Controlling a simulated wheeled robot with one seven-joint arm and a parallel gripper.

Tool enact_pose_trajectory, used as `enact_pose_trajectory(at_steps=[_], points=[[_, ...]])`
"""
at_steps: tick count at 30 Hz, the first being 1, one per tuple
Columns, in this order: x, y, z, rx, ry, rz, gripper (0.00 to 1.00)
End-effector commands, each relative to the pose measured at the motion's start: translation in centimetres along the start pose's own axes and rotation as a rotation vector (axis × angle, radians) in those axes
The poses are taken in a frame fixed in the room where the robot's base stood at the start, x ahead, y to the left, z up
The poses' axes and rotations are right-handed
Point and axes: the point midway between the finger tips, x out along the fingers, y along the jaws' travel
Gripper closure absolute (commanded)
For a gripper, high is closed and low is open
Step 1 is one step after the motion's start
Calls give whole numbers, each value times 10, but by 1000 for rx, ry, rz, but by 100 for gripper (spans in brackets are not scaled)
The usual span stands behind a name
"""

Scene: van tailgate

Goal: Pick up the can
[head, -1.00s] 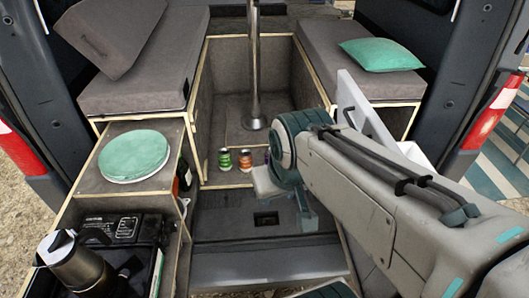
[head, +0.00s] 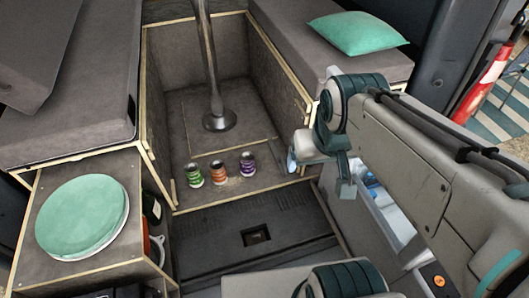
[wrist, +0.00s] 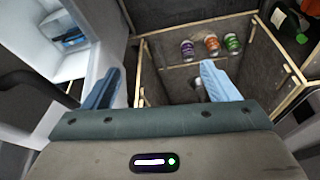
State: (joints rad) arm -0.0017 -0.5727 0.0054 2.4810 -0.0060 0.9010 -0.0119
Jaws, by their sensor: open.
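Three cans stand upright in a row on the ledge at the front of the van's floor well: a green can (head: 194,175) on the left, an orange can (head: 218,172) in the middle and a purple can (head: 247,164) on the right. The wrist view shows the purple can (wrist: 187,48), the orange can (wrist: 212,43) and the green can (wrist: 232,42) beyond the fingers. My gripper (wrist: 160,85) is open with nothing between its fingers, apart from the cans. In the head view it is to the right of the purple can, partly hidden by my wrist.
A table post (head: 212,85) rises behind the cans. Benches flank the well. A cabinet with a round green-topped stool pad (head: 82,217) stands at left, with a bottle (head: 152,208) in its side. A white open compartment (head: 385,215) is at right, beneath my arm.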

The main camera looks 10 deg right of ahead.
Motion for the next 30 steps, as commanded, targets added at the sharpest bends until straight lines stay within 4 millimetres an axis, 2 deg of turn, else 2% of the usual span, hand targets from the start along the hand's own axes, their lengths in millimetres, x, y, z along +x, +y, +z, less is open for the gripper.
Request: enact_pose_trajectory(at_steps=[5, 14, 18, 23, 30], points=[[24, -6, -32, -102, -37, 8, 15], [94, -29, -121, -365, -119, 9, 15], [138, -45, -159, -483, -155, -5, 15], [199, -65, -196, -615, -194, -32, 15], [304, -98, -237, -797, -246, -89, 15]])
